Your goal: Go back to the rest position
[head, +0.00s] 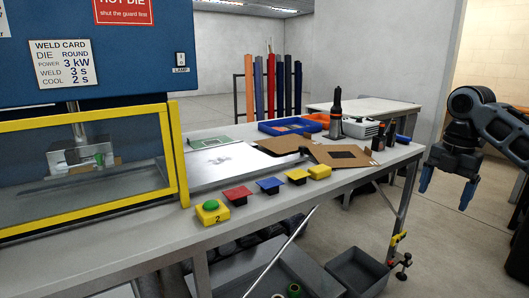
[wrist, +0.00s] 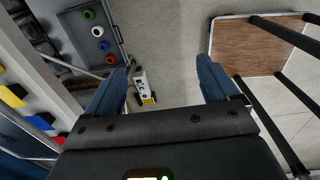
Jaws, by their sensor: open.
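My gripper (head: 447,186) hangs at the right of the head view, beside the right end of the workbench (head: 352,178) and apart from it. Its two blue fingers point down.
The bench carries a blue welder (head: 120,45) with a yellow-framed guard (head: 177,150), a green button box (head: 212,211), coloured pads, cardboard (head: 340,156) and tools. Grey bins (head: 356,271) stand below. A wooden-topped piece (wrist: 258,44) shows in the wrist view.

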